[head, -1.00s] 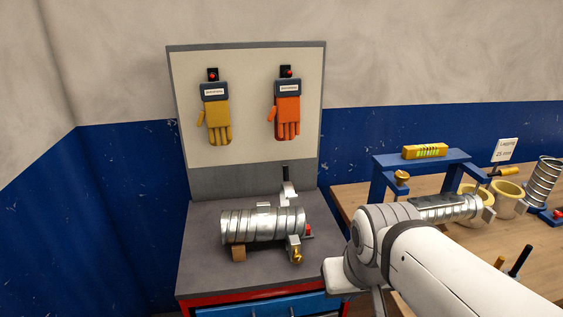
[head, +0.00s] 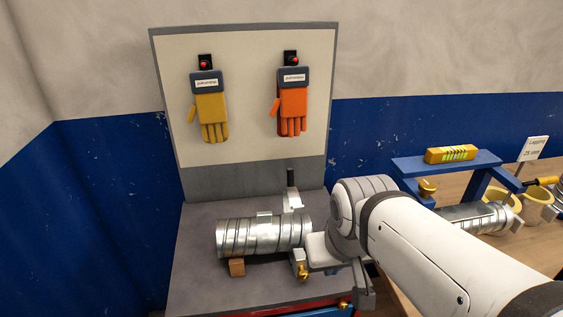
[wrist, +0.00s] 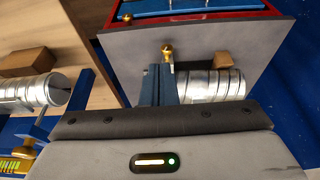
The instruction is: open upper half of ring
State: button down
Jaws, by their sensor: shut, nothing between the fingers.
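A silver spiral duct (head: 250,237) lies on its side on the grey bench top, and it also shows in the wrist view (wrist: 208,86). At its right end is a ring-like metal clamp with a brass knob (head: 302,271) at the front. A curved pale metal piece with an upright black handle (head: 291,178) stands behind that end; I cannot tell whether it is the upper half. My gripper (wrist: 165,68) is shut and empty, its blue fingers pointing at the brass knob (wrist: 167,50) beside the duct. My arm hides part of the clamp in the head view.
A wooden block (head: 237,268) supports the duct's left side. A panel with yellow and orange gloves (head: 293,105) stands behind the bench. A wooden table at right carries a blue frame (head: 440,163) and another duct (head: 475,218). The bench's left front is clear.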

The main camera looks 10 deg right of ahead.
jog(key=w+d+r+m+t+y+b, duration=0.1)
jog(key=w+r+m+t+b, duration=0.2)
jog(key=w+m, duration=0.6)
jog(key=w+r+m+t+y+b, duration=0.1)
jog(key=w+r+m+b, duration=0.1)
jog(key=w+r+m, duration=0.6)
jog(key=n+p, duration=0.1)
jog(key=n, duration=0.1)
send_near(292, 177)
notch_tip(292, 177, down, 3)
jog(key=shift+w+a+f+p, duration=0.25)
jog(key=shift+w+f, duration=0.1)
jog(key=shift+w, duration=0.2)
jog(key=shift+w+a+f+p, duration=0.15)
jog(key=shift+w+f+p, duration=0.15)
jog(key=shift+w, duration=0.3)
jog(key=shift+w+a+f, duration=0.1)
jog(key=shift+w+f, duration=0.2)
jog(key=shift+w, duration=0.3)
jog(key=shift+m, duration=0.3)
